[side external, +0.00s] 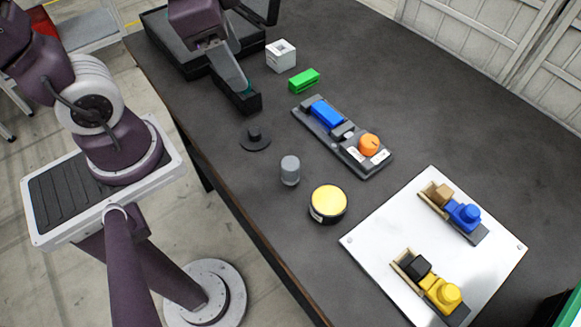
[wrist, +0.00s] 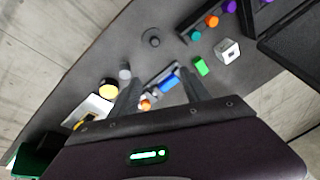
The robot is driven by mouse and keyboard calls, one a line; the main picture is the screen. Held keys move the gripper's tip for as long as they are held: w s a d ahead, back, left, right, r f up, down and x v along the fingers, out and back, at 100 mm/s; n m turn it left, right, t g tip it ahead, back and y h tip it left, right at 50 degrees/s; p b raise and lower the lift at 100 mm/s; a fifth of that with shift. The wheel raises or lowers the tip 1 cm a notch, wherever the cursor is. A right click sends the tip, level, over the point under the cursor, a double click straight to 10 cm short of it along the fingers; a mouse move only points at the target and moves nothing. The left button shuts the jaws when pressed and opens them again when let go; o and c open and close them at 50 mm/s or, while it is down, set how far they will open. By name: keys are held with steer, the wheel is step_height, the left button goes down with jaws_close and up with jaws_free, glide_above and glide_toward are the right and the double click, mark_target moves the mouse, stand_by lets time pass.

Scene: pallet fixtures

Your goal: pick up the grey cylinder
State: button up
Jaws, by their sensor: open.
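The grey cylinder (side external: 290,170) stands upright on the dark table, between a dark round disc with a knob and a yellow-topped round container. In the wrist view the grey cylinder (wrist: 125,72) shows beside the tip of the left finger, apart from it as far as I can tell. My gripper (side external: 236,82) is above the table at the upper left of the side view, well away from the cylinder. In the wrist view my gripper (wrist: 161,80) has its two fingers spread, with nothing held between them.
The dark disc (side external: 255,138) and yellow-topped container (side external: 328,204) flank the cylinder. A grey fixture (side external: 375,165) with blue block and orange knob lies to its right. A green block (side external: 304,80), white cube (side external: 281,55) and white plate (side external: 385,225) with fixtures are also there.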

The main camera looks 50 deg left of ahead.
mark_target(290, 162)
steer(key=w+d+f+m+g, duration=0.1)
steer(key=d+f+m, duration=0.1)
steer(key=f+m, duration=0.1)
steer(key=w+d+f+m+g, duration=0.1)
steer(key=d+f+m, duration=0.2)
steer(key=f, duration=0.1)
steer(key=w+d+f+m+g, duration=0.1)
steer(key=d+f+m, duration=0.2)
steer(key=shift+w+d+f+h, duration=0.15)
steer(key=shift+w+d+h, duration=0.1)
steer(key=shift+w+h, duration=0.05)
steer(key=shift+m+g, duration=0.3)
steer(key=shift+m, duration=0.1)
steer(key=f, duration=0.5)
steer(key=d+f, duration=0.1)
steer(key=f, duration=0.1)
steer(key=shift+s+d+f, duration=0.1)
steer(key=shift+s+f, duration=0.2)
steer(key=shift+f, duration=0.05)
jaws_close()
